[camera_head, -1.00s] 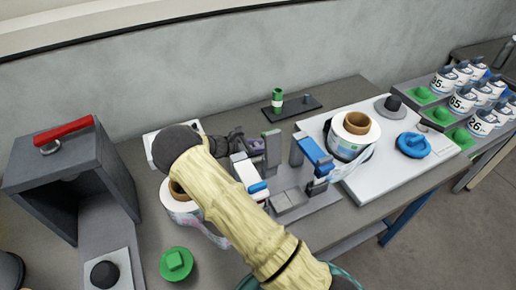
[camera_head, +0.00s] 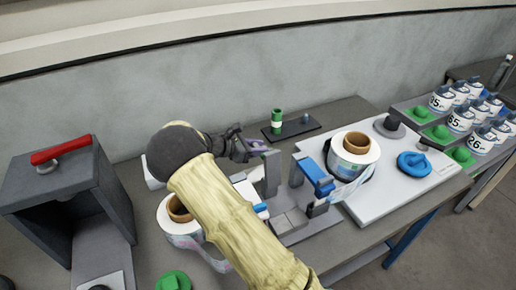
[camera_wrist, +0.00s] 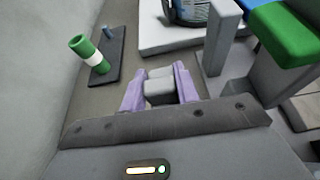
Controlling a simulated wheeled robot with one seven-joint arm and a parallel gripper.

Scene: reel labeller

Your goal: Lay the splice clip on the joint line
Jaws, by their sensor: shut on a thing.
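My gripper (camera_wrist: 160,90) has purple fingers closed on a small grey block (camera_wrist: 159,86), which looks like the splice clip. In the head view my gripper (camera_head: 256,149) is behind a grey upright post, above the bench's rear part; the clip is too small to make out there. The grey splice station (camera_head: 290,222) has upright posts and a blue-topped arm (camera_head: 316,174). Its green-and-grey side stands at the right of the wrist view. My arm hides part of the station's left side, and I cannot make out the joint line.
A label reel (camera_head: 352,160) stands on a white plate at right with a blue disc (camera_head: 413,165). Another reel (camera_head: 180,212) is left of the station. A green-and-white cylinder (camera_head: 277,121) stands on a dark tray behind. A grey box (camera_head: 65,190) is at far left.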

